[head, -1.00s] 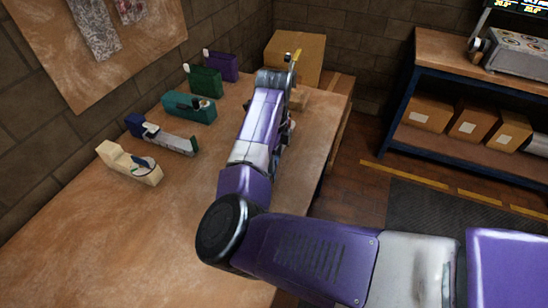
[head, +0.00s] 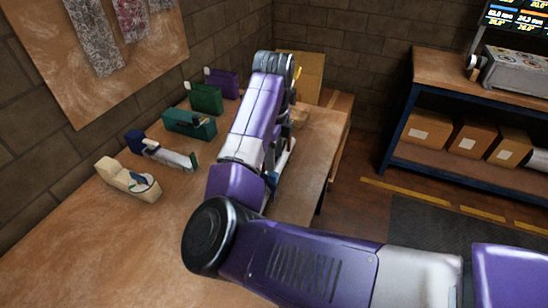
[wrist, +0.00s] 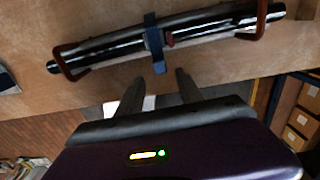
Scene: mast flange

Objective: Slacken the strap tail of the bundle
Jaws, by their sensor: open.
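The bundle of long dark and pale rods (wrist: 105,45) lies across the top of the wrist view, tilted slightly up to the right. A blue strap (wrist: 151,32) wraps its middle, and the strap tail (wrist: 159,68) hangs from it toward my gripper. A small red piece sits beside the strap. My gripper (wrist: 160,82) is open and empty, its two fingertips just below the tail, one on either side of it. The fingers look apart from the tail. In the head view my arm hides most of the bundle and the gripper.
Dark red brackets (wrist: 70,62) hold the bundle near both ends. In the head view, several tools, including a cream dispenser (head: 128,180) and a teal case (head: 190,123), line the workbench's (head: 75,240) wall side. A cardboard box (head: 305,72) stands behind my arm. The bench's near left is clear.

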